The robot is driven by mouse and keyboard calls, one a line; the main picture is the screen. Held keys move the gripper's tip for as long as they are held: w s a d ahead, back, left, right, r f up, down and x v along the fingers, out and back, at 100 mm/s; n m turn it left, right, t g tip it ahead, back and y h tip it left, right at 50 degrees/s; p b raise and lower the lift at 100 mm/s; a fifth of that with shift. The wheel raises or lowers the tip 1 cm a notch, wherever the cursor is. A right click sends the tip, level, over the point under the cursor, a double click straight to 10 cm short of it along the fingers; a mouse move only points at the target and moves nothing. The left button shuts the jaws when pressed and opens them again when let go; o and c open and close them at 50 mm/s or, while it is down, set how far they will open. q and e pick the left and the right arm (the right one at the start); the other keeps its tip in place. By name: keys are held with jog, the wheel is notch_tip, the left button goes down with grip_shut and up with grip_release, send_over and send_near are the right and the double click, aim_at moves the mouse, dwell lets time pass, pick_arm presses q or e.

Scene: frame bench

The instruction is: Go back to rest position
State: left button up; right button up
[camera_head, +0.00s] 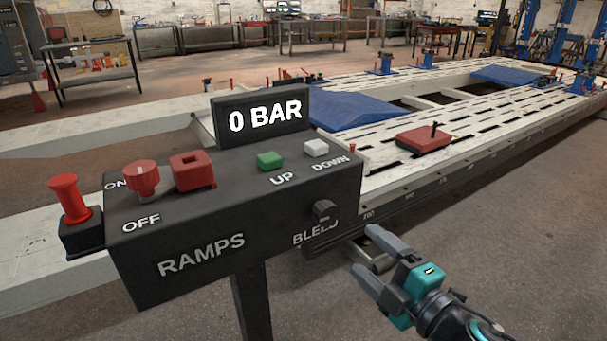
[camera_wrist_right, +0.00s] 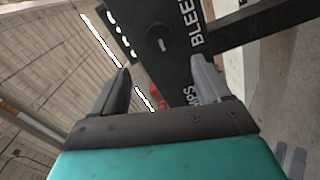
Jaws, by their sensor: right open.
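My right gripper (camera_head: 372,257) is at the lower right of the head view, in front of and to the right of the dark control box (camera_head: 200,240). Its two grey fingers are apart with nothing between them. In the right wrist view the open fingers (camera_wrist_right: 165,80) also show, with the box's BLEED lettering beyond them. The box carries a red rotary switch (camera_head: 141,179), a red block (camera_head: 193,171), a green UP button (camera_head: 270,160), a white DOWN button (camera_head: 315,148) and a black BLEED knob (camera_head: 325,210). Its display (camera_head: 263,119) reads 0 BAR. My left gripper is not in view.
A long white slotted frame bench (camera_head: 480,115) runs behind the box, with blue ramps (camera_head: 355,110) and a red block (camera_head: 423,138) on it. A red plunger (camera_head: 70,200) stands at the box's left end. Bare floor (camera_head: 540,240) lies to the right.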

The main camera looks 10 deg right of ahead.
pick_arm(q)
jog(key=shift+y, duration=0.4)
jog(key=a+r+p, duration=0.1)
jog(key=p, duration=0.1)
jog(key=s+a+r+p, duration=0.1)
jog(key=p, duration=0.2)
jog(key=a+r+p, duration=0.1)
jog(key=p, duration=0.1)
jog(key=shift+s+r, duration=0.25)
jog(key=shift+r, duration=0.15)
pick_arm(e)
jog(key=s+a+f+m+g+h, duration=0.1)
jog(key=s+f+m+g+h, duration=0.1)
jog(key=s+f+m, duration=0.4)
jog(key=s+a+f+m+g+h, duration=0.1)
jog(key=s+f+m+g, duration=0.3)
jog(key=f+m, duration=0.6)
jog(key=shift+s+m+h, duration=0.3)
jog(key=shift+s+h, duration=0.3)
jog(key=shift+s, duration=0.35)
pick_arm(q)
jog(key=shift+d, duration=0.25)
pick_arm(e)
jog(key=shift+a+r, duration=0.1)
